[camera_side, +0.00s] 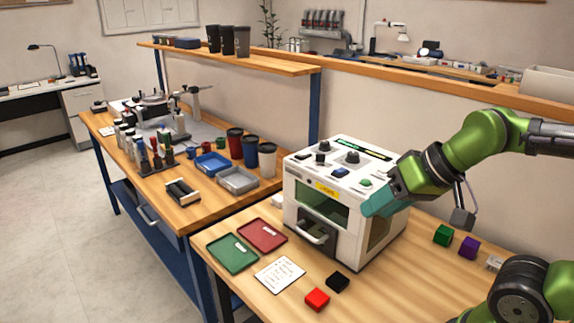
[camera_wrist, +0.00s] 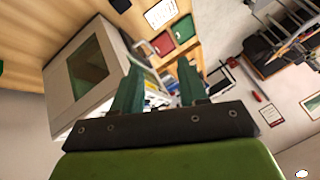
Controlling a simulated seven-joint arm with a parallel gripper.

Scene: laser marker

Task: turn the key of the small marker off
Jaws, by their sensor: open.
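The small marker (camera_side: 304,191) is a white box with a green window and a front handle, standing on the wooden bench. Its top carries black knobs (camera_side: 352,157), a blue control and a green button (camera_side: 365,183); I cannot tell which control is the key. My gripper (camera_side: 376,205) has teal fingers and is at the marker's right side in the side view, near its top edge. Whether it touches is unclear. In the wrist view the fingers (camera_wrist: 159,66) are apart and empty, with the marker (camera_wrist: 62,88) to their left. The top controls are not clear there.
A green tray (camera_side: 232,254), a red tray (camera_side: 261,235) and a paper card (camera_side: 279,274) lie in front of the marker. Red (camera_side: 317,299) and black (camera_side: 337,282) blocks lie nearby. Green (camera_side: 443,235) and purple (camera_side: 468,247) blocks sit right. A second bench holds cups and bins.

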